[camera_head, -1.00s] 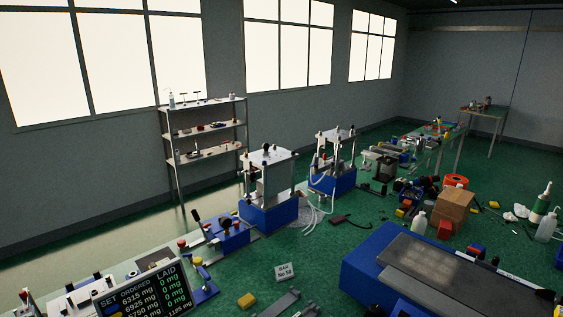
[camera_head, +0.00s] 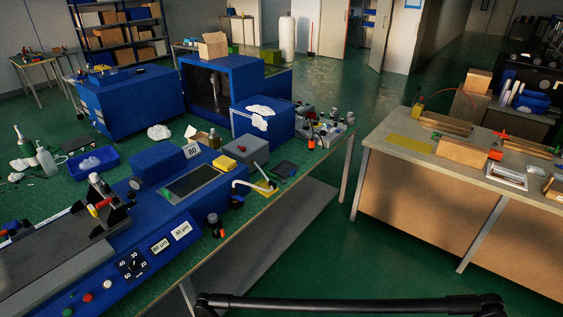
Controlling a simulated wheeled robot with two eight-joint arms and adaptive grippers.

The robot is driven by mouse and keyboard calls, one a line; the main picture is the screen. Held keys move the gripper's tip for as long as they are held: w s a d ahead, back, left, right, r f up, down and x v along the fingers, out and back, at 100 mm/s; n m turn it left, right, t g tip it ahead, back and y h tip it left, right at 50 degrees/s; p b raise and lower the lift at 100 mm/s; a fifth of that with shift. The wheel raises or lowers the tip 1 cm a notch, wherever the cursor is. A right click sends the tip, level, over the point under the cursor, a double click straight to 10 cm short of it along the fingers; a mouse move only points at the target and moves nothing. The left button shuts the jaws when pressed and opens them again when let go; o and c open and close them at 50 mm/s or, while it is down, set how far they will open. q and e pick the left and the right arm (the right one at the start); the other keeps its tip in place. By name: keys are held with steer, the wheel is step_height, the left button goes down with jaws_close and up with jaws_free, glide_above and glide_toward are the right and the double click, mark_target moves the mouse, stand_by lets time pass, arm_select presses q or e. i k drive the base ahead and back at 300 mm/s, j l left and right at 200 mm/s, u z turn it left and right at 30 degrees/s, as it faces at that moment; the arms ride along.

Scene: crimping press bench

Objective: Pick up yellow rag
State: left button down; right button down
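A flat yellow patch (camera_head: 410,143), which looks like a yellow rag, lies at the left end of the wooden-sided table (camera_head: 385,158) on the right. A small yellow block-shaped item (camera_head: 224,162) sits on the blue machine bench at the left, and I cannot tell whether it is cloth. Neither of my grippers is in view.
A blue machine (camera_head: 150,235) with a control panel fills the left front. A blue cabinet (camera_head: 240,80) stands behind it. The right table also holds wooden trays (camera_head: 446,124) and a silver frame (camera_head: 506,176). Green floor between the two benches is clear.

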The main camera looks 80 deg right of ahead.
mark_target(224, 163)
steer(key=z, duration=2.25)
steer(key=u, duration=0.45)
steer(key=i+l+u, duration=0.7)
steer(key=l+u, duration=0.2)
